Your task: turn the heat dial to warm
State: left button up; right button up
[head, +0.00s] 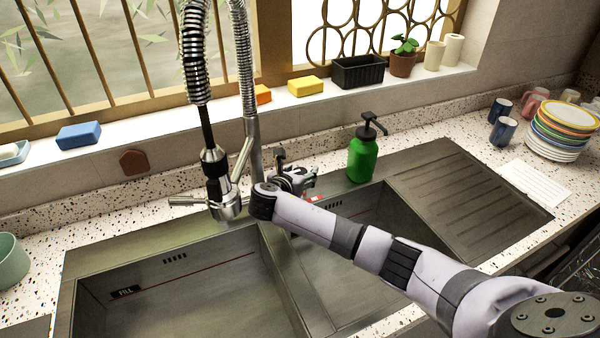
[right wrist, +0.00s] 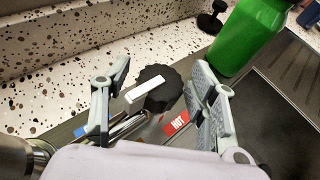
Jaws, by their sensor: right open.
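The heat dial (right wrist: 160,92) is a black knob with a white bar across its top, seen in the right wrist view. The bar slants from lower left to upper right; I cannot tell which end is the pointer. A red label reading HOT (right wrist: 177,123) lies below right of the dial, and a blue label (right wrist: 80,131) lies to its left, partly hidden. My right gripper (right wrist: 159,70) is open, with one finger on each side of the dial; contact is not clear. In the head view my right gripper (head: 296,178) is beside the faucet. My left gripper is not in view.
The tall coiled faucet (head: 217,165) stands just left of my right gripper. A green soap bottle (head: 362,157) stands to the right, near the wrist. The double sink (head: 185,285) lies below. Stacked plates (head: 560,132) and mugs stand at the far right.

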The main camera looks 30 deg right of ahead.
jog(key=shift+c, duration=0.4)
jog(key=c, duration=1.1)
jog(key=shift+r+p, duration=0.15)
jog(key=shift+p, duration=0.5)
jog(key=n+t+y+p, duration=0.2)
jog(key=n+y+p, duration=0.1)
jog(key=n+p, duration=0.1)
jog(key=shift+s+d+t+y+p, duration=0.1)
jog(key=shift+t+y+p, duration=0.25)
jog(key=shift+p, duration=0.2)
jog(key=shift+n+t+y+p, duration=0.55)
jog(key=shift+n+y+p, duration=0.25)
jog(key=shift+n+y, duration=0.35)
jog(key=shift+f+n+t+y+p, duration=0.25)
jog(key=shift+n+t+y+p, duration=0.1)
jog(key=shift+n+y, duration=0.95)
jog(key=shift+y, duration=0.3)
